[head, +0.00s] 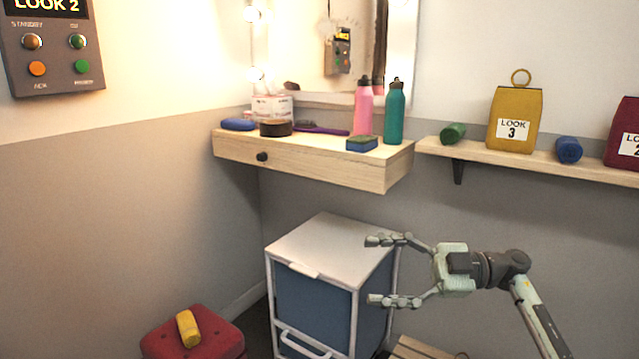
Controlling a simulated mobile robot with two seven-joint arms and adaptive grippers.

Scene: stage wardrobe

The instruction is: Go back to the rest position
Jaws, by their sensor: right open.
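My right gripper (385,270) comes in from the lower right and points left. Its two fingers are spread apart with nothing between them. In the picture it overlaps the right side of a white-topped cabinet (335,248) with blue panels; I cannot tell the exact gap between them. My left gripper is not in the head view.
A wooden drawer shelf (330,170) holds bottles, a sponge (361,144) and brushes below a mirror. A wall shelf (540,163) carries labelled bags and rolls. A red stool (165,345) bears a yellow roll (188,328). A control panel (52,50) hangs upper left.

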